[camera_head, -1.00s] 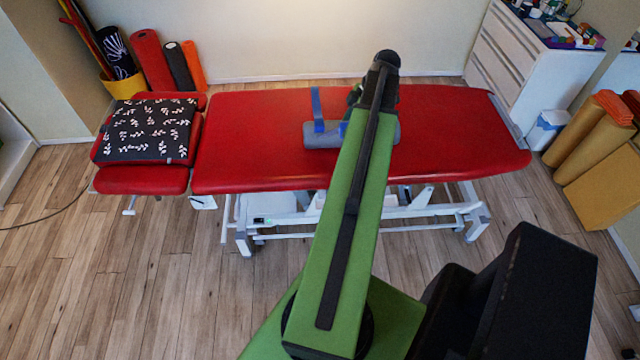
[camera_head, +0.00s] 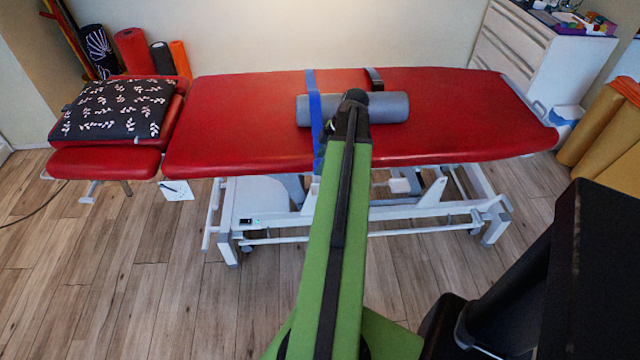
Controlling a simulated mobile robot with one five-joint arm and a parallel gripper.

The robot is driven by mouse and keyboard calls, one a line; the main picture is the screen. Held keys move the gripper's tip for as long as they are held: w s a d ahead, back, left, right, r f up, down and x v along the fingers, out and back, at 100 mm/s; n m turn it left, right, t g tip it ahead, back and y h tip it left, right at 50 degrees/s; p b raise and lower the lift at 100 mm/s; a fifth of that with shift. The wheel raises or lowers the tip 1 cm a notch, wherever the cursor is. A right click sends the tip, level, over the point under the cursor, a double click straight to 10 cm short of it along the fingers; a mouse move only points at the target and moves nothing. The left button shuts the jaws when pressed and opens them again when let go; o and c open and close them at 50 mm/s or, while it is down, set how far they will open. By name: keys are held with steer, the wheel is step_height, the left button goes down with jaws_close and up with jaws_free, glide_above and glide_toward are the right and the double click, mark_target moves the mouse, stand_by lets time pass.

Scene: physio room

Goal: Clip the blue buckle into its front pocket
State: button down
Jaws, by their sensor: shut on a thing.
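A blue strap (camera_head: 314,100) runs from the far edge of the red treatment table (camera_head: 235,120), over a grey roll (camera_head: 388,107), and down to the table's front edge, where my arm partly covers it. I cannot make out the blue buckle or the front pocket. My green arm rises up the middle of the picture, and its black upper joint is in front of the roll, just right of the strap. My gripper is hidden behind the arm, so I cannot see its fingers or what is between them.
A black strap (camera_head: 375,79) lies at the table's far edge, right of the blue strap. A patterned dark cushion (camera_head: 115,108) is on the left headrest. The white table frame (camera_head: 470,212) stands below. A white drawer unit (camera_head: 535,55) and yellow rolls (camera_head: 605,125) are at the right.

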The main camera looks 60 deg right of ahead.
steer(key=shift+w+a+f, duration=0.1)
steer(key=shift+f, duration=0.25)
step_height(320, 180, down, 9)
steer(key=b, duration=0.8)
steer(key=shift+r, duration=0.2)
steer(key=c, duration=0.9)
jaws_free()
steer(key=shift+o, duration=0.2)
steer(key=p+v, duration=1.5)
steer(key=v, duration=0.2)
steer(key=shift+r+p, duration=0.3)
steer(key=shift+p, duration=0.05)
steer(key=shift+w+a, duration=0.1)
